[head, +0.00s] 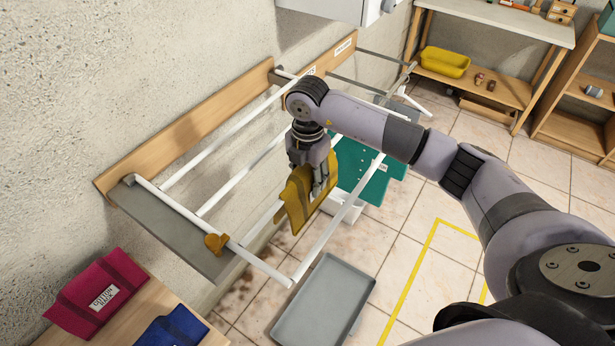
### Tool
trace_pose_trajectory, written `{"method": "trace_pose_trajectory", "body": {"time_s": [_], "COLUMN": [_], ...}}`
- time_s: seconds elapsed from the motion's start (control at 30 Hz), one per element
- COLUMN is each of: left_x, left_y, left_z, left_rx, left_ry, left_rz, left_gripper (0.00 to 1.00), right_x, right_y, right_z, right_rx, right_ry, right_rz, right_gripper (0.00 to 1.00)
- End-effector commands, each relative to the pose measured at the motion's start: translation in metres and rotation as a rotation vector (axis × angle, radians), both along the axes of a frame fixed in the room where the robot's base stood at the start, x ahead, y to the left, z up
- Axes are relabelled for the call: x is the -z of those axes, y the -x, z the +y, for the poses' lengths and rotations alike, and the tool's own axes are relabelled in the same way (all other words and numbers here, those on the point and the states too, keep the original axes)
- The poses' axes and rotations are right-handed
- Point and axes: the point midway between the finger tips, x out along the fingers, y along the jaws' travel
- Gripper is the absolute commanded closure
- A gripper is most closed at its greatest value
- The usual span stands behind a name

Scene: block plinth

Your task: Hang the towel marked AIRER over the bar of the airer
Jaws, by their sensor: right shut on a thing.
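The airer (235,190) is a wooden wall board with a frame of white bars standing out from it. My right gripper (318,185) is above the bars and shut on a mustard-yellow towel (296,203). The towel hangs down from the fingers, among the airer's bars; I cannot tell whether it touches a bar. No marking on it can be read from here. My left gripper is not in view.
A red towel (97,293) with a label and a blue towel (173,328) lie on a wooden surface at lower left. A grey tray (323,305) is on the floor. An orange clip (216,243) sits on the near bar. Shelves with a yellow bin (445,62) stand at the back.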

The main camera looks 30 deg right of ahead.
Motion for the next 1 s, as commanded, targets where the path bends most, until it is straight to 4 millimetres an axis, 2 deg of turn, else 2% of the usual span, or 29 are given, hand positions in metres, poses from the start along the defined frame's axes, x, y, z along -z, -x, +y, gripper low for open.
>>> {"method": "trace_pose_trajectory", "body": {"time_s": [0.47,1.0], "left_x": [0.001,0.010], "left_y": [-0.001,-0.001], "left_z": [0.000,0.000], "left_rx": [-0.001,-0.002], "left_ry": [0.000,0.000], "left_rz": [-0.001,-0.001], "left_gripper": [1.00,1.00], "right_x": [0.000,0.013], "right_y": [0.000,0.000], "right_z": [0.000,0.000], "right_rx": [0.000,0.000], "right_ry": [-0.001,-0.001], "right_rz": [-0.002,-0.001], "right_gripper": [0.96,0.96]}}
